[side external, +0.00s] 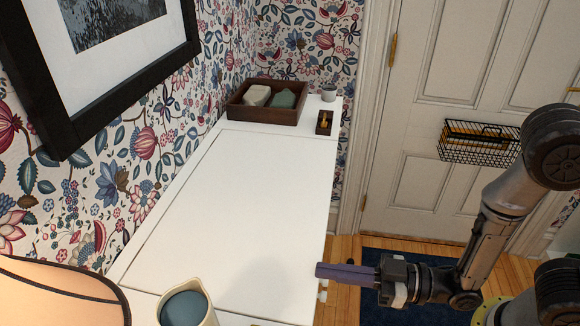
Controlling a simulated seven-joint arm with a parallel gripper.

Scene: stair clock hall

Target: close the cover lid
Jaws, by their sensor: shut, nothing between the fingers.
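The white cover lid (225,205) is the broad panel in the top of the white cabinet. It appears to lie flat, with a thin dark seam along its left and far edges. I cannot tell whether it is fully flush. A small white knob (322,294) shows at the cabinet's right edge. My gripper (319,270) reaches in from the right, its long dark fingers shut together and empty. The fingertips are at the right edge of the lid, just above the knob in the picture. I cannot tell whether they touch it.
A dark wooden tray (265,120) with soap-like blocks, a small wooden box (324,122) and a grey cup (329,92) stand at the far end. A pitcher (188,306) and lamp shade (55,292) are at the near end. A door (425,190) stands behind.

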